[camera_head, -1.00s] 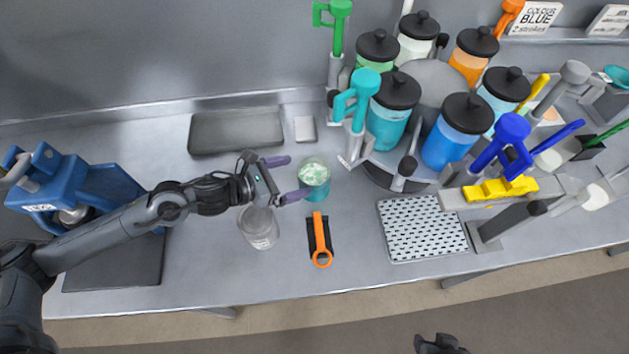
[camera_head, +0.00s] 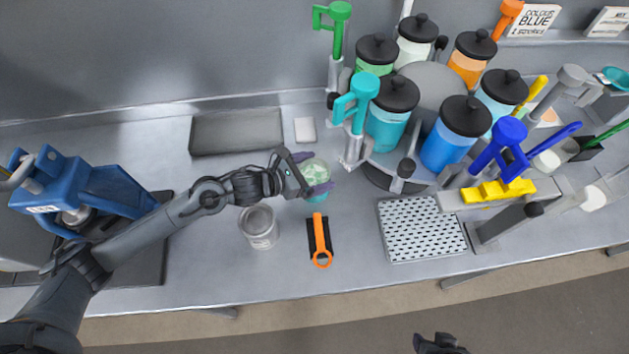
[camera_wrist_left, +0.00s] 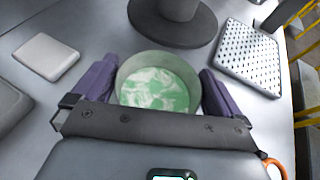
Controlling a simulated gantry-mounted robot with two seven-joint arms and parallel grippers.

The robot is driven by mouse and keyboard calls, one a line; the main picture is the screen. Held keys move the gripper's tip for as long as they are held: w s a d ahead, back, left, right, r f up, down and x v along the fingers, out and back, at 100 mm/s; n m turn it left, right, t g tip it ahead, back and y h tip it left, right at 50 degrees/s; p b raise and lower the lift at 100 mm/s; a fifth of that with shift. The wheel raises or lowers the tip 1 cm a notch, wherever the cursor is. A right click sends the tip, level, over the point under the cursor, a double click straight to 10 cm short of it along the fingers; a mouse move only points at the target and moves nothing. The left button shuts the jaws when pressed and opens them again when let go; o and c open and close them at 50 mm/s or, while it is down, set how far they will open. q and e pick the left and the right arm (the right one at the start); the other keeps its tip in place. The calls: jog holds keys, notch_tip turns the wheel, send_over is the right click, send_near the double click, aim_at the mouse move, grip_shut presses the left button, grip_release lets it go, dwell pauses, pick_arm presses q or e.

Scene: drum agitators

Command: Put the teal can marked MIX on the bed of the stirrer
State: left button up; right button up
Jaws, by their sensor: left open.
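The teal can (camera_head: 314,171) has green and white contents and stands on the bench left of the round rack; its MIX mark does not show. My left gripper (camera_head: 309,172) is open, with one finger on each side of the can. In the left wrist view the can (camera_wrist_left: 158,82) sits between the two purple fingers, with a small gap at the right finger. The blue machine (camera_head: 85,190) at the far left looks like the stirrer. My left arm partly hides its dark base (camera_head: 135,272). A dark part of my right side (camera_head: 440,344) barely shows at the bottom edge.
An empty metal can (camera_head: 259,227) stands just below my left forearm. An orange-handled tool (camera_head: 320,240) lies on a black pad. A perforated plate (camera_head: 421,229), a dark tray (camera_head: 236,131) and a white block (camera_head: 305,130) lie around. The round rack of lidded jars (camera_head: 388,178) stands to the right.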

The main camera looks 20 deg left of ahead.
pick_arm(q)
jog(key=shift+c, duration=0.5)
jog(key=c, duration=1.4)
jog(key=shift+r, duration=0.1)
jog(key=shift+c, duration=1)
jog(key=shift+r, duration=0.3)
